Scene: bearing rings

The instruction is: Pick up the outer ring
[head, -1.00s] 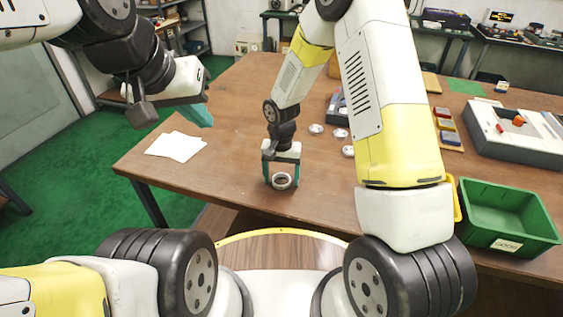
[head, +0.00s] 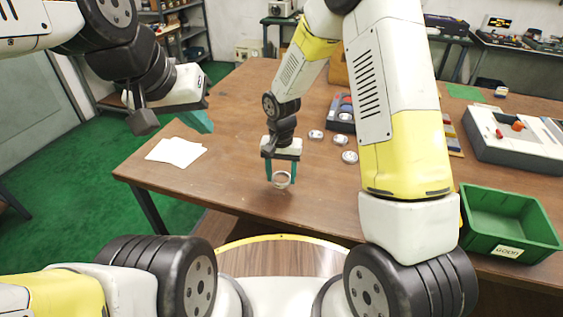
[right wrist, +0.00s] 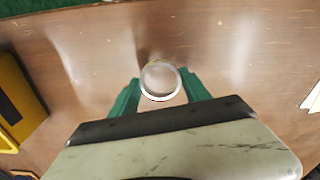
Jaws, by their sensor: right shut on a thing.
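The outer ring (head: 281,180) is a silvery metal ring near the table's front edge. My right gripper (head: 281,178) is shut on it, with a green finger on each side. In the head view the ring appears tilted and seems held a little above the table. In the right wrist view the ring (right wrist: 160,81) sits between the tips of the green fingers, and bare wood shows through it. My left gripper (head: 203,120) is off to the left, empty; the gap between its fingers is not clear.
Several small round metal parts (head: 349,157) lie farther back beside a grey-blue tray (head: 341,113). A green bin (head: 510,225) stands at the right front. White paper (head: 176,151) lies at the left. A grey device (head: 515,140) stands at the right. The wood around the gripper is clear.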

